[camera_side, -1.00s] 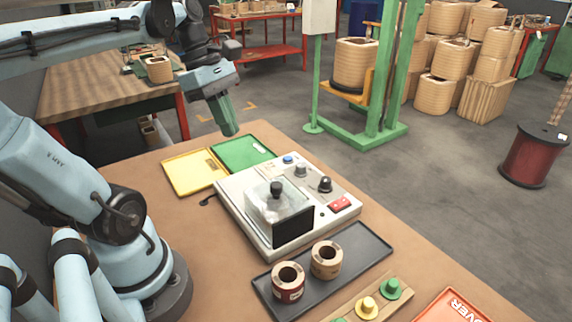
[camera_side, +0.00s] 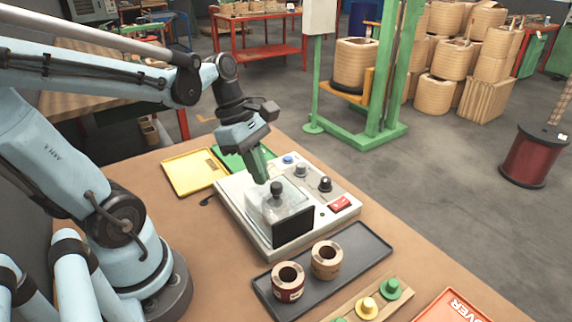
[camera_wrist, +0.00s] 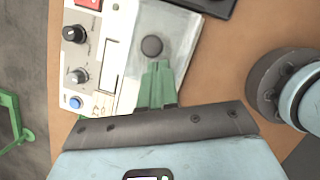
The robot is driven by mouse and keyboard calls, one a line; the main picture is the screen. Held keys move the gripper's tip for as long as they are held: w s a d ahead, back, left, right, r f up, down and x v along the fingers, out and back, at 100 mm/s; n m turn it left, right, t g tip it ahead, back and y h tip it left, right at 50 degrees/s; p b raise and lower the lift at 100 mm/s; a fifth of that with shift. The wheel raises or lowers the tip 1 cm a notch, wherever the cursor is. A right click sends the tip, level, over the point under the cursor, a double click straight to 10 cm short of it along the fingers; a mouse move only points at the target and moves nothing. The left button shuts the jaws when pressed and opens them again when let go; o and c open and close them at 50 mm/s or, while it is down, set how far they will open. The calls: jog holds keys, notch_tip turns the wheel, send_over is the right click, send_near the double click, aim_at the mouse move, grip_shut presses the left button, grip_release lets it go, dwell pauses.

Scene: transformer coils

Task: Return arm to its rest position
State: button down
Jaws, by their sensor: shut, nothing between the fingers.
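My gripper (camera_side: 262,178) has green fingers pointing down and is shut and empty. In the side view it is over the left part of the grey-white test unit (camera_side: 240,207), close to the black knob (camera_side: 277,188) on the unit's clear cover (camera_side: 268,208). I cannot tell whether it touches the cover. In the wrist view the shut fingers (camera_wrist: 157,70) point toward the black knob (camera_wrist: 152,46), with a small gap in the picture.
A yellow tray (camera_side: 186,182) and a partly hidden green tray (camera_side: 226,158) lie behind the unit. Two coils (camera_side: 288,281) (camera_side: 327,260) stand on a dark tray (camera_side: 368,248) in front. Coloured pegs (camera_side: 366,307) and an orange tray (camera_side: 450,306) are at the front right.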

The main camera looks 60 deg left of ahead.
jog(key=shift+w+d, duration=0.2)
jog(key=shift+d, duration=0.15)
jog(key=shift+a, duration=0.1)
jog(key=s+a+r, duration=0.4)
jog(key=a+r, duration=0.2)
jog(key=r, duration=0.3)
jog(key=x, duration=0.6)
jog(key=w+x, duration=0.1)
jog(key=x, duration=0.3)
jog(key=shift+w+d+r, duration=0.1)
jog(key=shift+d+r, duration=0.15)
jog(key=shift+d, duration=0.15)
jog(key=shift+w+d, duration=0.3)
jog(key=shift+d, duration=0.3)
jog(key=shift+w+d, duration=0.35)
jog(key=shift+d, duration=0.2)
jog(key=s+a+r, duration=0.3)
jog(key=a+r, duration=0.5)
jog(key=r, duration=0.1)
jog(key=shift+s+a+r, duration=0.25)
jog(key=shift+a, duration=0.1)
